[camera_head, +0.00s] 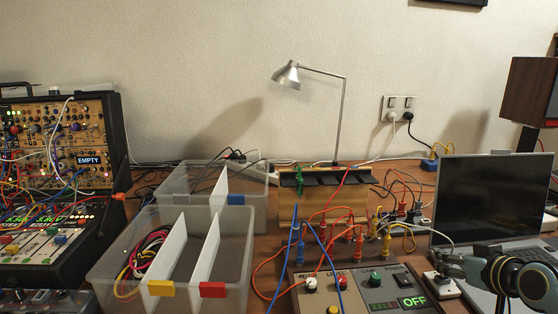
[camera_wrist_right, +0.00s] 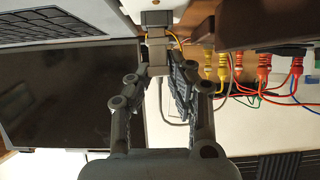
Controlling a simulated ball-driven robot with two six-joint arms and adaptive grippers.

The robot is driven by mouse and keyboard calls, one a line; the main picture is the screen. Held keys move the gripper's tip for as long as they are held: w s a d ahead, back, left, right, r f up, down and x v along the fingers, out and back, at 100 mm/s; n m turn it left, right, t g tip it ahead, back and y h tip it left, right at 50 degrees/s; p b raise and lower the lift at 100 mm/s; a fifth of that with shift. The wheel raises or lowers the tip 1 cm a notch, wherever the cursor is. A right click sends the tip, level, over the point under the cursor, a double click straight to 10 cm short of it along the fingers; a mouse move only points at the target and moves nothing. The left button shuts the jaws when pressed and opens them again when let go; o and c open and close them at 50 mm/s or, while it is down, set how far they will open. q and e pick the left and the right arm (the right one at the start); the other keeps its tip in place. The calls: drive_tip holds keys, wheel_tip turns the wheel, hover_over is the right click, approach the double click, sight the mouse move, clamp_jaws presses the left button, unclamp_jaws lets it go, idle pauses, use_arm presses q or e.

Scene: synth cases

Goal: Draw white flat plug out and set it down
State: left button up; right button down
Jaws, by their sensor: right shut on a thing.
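My right gripper (camera_head: 437,262) comes in from the right in the head view, beside the laptop. In the right wrist view, the right gripper (camera_wrist_right: 160,68) is shut on the pale body of the white flat plug (camera_wrist_right: 157,55). A grey cable (camera_wrist_right: 164,108) hangs in a curve close to the plug. A darker grey block (camera_wrist_right: 156,18) meets the plug's far end; I cannot tell whether the plug is still seated in it. In the head view the gripper largely hides the plug, above a white block (camera_head: 443,286). My left gripper is not in view.
The laptop (camera_head: 495,195) stands close by the right gripper. A control box (camera_head: 375,296) with red, yellow and blue leads is to its left. Divided clear bins (camera_head: 130,250), a synth case (camera_head: 110,160) and a lamp (camera_head: 287,75) stand farther left. Bare tabletop is scarce.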

drive_tip(key=shift+r+p, duration=1.25)
drive_tip(key=shift+r, duration=0.2)
